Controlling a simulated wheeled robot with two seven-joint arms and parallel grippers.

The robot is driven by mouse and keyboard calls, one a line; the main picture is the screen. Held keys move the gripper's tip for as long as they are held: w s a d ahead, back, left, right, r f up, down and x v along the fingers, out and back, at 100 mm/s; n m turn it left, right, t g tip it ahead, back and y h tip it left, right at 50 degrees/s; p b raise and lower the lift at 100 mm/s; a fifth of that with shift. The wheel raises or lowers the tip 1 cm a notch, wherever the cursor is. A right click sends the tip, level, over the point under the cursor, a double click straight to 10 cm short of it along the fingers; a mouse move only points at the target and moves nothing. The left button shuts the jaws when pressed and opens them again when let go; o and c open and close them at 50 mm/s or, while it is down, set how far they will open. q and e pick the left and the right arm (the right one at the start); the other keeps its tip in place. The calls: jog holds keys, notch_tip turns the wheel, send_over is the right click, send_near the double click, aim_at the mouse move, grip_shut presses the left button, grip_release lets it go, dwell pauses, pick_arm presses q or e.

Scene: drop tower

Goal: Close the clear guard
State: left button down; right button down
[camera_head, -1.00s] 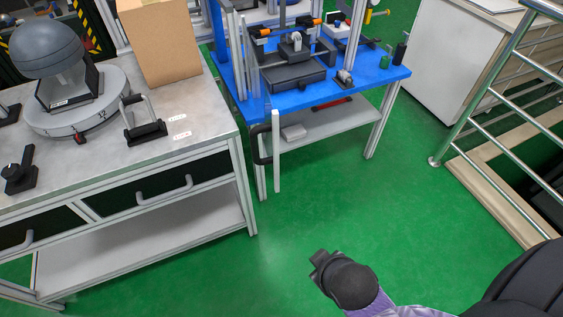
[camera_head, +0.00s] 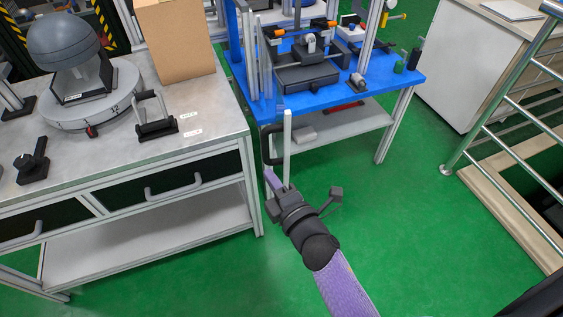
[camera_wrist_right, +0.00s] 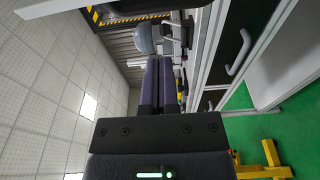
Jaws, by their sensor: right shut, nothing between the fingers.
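The drop tower stands on a blue table (camera_head: 384,86) at the upper middle of the head view. A pale upright bar (camera_head: 287,150) with a black D-shaped handle (camera_head: 268,145) hangs at the table's front left corner; it appears to be the edge of the clear guard. The transparent panel itself is hard to make out. My right gripper (camera_head: 270,177) is just below the handle and in front of the bar's lower end; whether it touches is unclear. Its purple fingers are together and empty in the right wrist view (camera_wrist_right: 161,85). My left gripper is not in view.
A metal workbench (camera_head: 205,105) with drawers stands at left, holding a cardboard box (camera_head: 175,42) and a grey dome fixture (camera_head: 62,45). A metal railing (camera_head: 500,110) and white cabinet (camera_head: 465,60) are at right. Green floor is clear between.

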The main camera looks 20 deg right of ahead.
aim_at(268, 148)
jog(key=w+d, duration=0.2)
jog(key=w, duration=0.1)
jog(key=shift+w+d, duration=0.3)
jog(key=shift+d, duration=0.35)
